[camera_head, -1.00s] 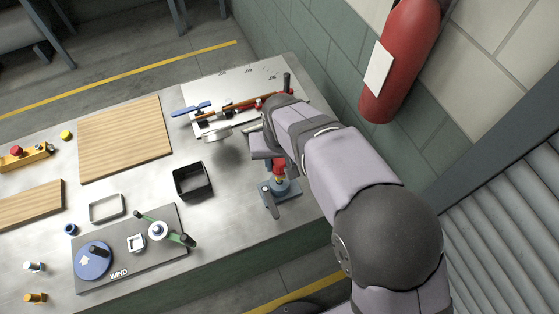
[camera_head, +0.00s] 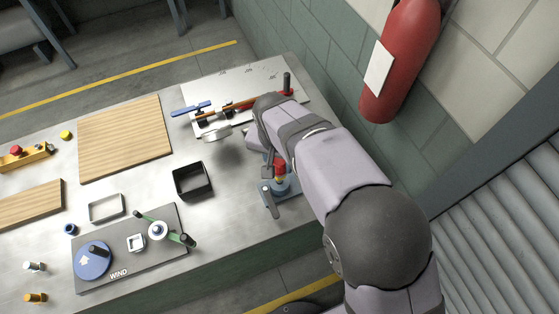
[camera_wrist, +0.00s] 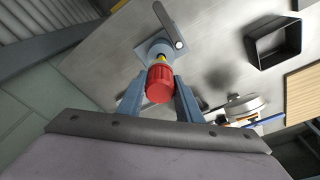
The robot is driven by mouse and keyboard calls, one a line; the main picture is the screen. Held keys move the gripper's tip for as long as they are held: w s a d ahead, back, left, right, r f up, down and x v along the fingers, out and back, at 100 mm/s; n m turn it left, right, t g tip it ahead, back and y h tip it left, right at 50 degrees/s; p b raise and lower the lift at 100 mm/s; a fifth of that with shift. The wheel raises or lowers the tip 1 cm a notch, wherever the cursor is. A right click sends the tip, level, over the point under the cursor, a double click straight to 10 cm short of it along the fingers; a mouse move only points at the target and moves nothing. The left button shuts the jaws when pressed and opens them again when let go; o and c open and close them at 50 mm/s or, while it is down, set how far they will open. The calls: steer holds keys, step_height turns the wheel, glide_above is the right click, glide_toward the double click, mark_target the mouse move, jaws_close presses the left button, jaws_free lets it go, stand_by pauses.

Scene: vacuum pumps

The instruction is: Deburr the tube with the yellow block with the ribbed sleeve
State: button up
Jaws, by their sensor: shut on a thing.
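A red ribbed sleeve (camera_wrist: 160,86) with a yellow part (camera_wrist: 161,58) beyond it stands over a round grey-blue base with a slotted lever (camera_wrist: 168,25). In the head view the red sleeve (camera_head: 280,168) stands at the bench's right part, above the blue base (camera_head: 281,187). My gripper (camera_wrist: 159,80) has one finger on each side of the sleeve and is shut on it. Its fingers are mostly hidden by my arm in the head view. A copper-coloured tube (camera_head: 240,105) lies in a holder with a blue handle (camera_head: 190,108) on the white sheet (camera_head: 215,88).
A black open box (camera_head: 192,181) stands left of the base. A round silver part (camera_head: 217,133) lies beyond it. A yellow block with a red knob (camera_head: 35,156), wooden boards and a grey board (camera_head: 125,265) with parts are farther left. A wall with an extinguisher (camera_head: 400,60) is behind.

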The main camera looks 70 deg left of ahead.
steer(key=shift+f+m, duration=0.1)
steer(key=shift+m, duration=1.2)
steer(key=shift+m+h, duration=0.4)
steer(key=shift+m, duration=1)
steer(key=shift+n, duration=1.5)
steer(key=n, duration=0.2)
steer(key=shift+n+y, duration=0.3)
steer(key=shift+n, duration=0.3)
